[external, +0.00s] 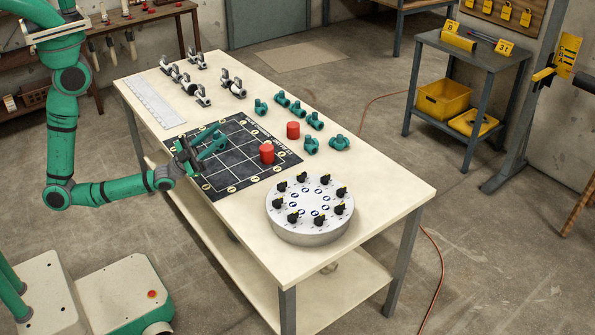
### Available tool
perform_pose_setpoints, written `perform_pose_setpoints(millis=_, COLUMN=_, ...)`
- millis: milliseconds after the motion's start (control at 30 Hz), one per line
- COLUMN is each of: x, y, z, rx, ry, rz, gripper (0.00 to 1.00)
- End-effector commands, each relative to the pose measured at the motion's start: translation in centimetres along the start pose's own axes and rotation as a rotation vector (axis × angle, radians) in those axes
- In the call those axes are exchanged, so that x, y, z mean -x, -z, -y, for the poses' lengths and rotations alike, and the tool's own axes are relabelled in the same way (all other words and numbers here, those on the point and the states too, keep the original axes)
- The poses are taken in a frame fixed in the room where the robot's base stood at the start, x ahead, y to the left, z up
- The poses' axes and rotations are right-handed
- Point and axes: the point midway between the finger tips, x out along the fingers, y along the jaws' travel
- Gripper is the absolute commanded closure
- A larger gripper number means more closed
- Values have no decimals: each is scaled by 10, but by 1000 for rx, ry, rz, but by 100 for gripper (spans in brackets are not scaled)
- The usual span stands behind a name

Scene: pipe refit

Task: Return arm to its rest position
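My green arm (61,135) reaches in from the left over the near long edge of the workbench (385,205). My gripper (221,136) is above the left part of the black gridded mat (215,182). Its two green fingers look spread apart, with nothing visible between them. A red cylinder (267,153) stands upright on the right part of the mat, to the right of the fingers and apart from them. A second red cylinder (293,130) stands on the bench just beyond the mat.
Several green pipe fittings (312,120) lie behind the mat. A round white turntable with black knobs (310,208) sits at the front right. Grey clamps (233,87) and a white ruler-like strip (156,102) lie at the far left. A grey cart (470,55) stands right.

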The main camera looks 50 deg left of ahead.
Motion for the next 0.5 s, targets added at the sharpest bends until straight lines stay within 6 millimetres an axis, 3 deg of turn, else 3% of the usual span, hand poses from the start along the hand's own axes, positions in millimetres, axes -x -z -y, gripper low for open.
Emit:
perform_pose_setpoints(millis=200, x=74, y=-43, z=38, rx=144, ry=25, rz=274, gripper=72)
perform_pose_setpoints(millis=500, x=184, y=-71, z=90, rx=325, ry=88, rz=617, gripper=72)
